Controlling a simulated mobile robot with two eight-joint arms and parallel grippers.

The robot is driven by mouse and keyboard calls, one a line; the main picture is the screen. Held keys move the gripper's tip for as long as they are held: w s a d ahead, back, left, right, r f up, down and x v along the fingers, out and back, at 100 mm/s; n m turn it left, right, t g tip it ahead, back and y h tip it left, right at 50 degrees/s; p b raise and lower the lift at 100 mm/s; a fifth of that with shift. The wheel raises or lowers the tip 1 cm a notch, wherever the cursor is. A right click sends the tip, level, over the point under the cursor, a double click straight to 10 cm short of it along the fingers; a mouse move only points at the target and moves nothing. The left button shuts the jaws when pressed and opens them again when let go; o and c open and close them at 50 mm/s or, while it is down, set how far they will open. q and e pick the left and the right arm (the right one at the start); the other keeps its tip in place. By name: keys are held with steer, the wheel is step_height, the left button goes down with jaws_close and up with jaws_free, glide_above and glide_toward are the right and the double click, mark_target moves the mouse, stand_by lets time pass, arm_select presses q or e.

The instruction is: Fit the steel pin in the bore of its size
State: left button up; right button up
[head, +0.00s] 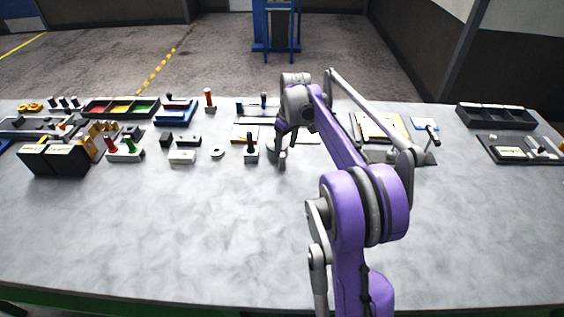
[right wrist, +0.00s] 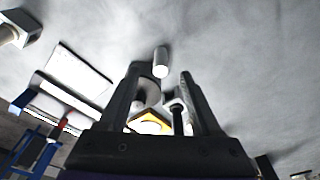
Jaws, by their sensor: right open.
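The steel pin (right wrist: 160,60) is a short pale grey cylinder in the right wrist view. It appears to stand upright on the table, with its bright end towards my gripper. My right gripper (right wrist: 161,72) is open, with the pin in line with the gap between its fingertips; I see no contact. In the head view the right gripper (head: 283,143) is over the middle of the table. A round grey piece (right wrist: 151,92) shows between the fingers, partly hidden by one. I cannot make out which piece has the bore of the pin's size. My left gripper is out of view.
A black-knobbed piece on a pale base (head: 251,153) stands just left of the right gripper. A small ring (head: 217,152) and a white block (head: 182,157) lie further left. A dark tray (head: 497,116) stands at the back right. The table's front is clear.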

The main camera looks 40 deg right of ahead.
mark_target(283, 155)
steer(key=f, duration=0.3)
steer(key=w+f, duration=0.1)
steer(key=f, duration=0.2)
steer(key=shift+w+a+f, duration=0.1)
steer(key=shift+w+f, duration=0.1)
steer(key=shift+f, duration=0.1)
jaws_close()
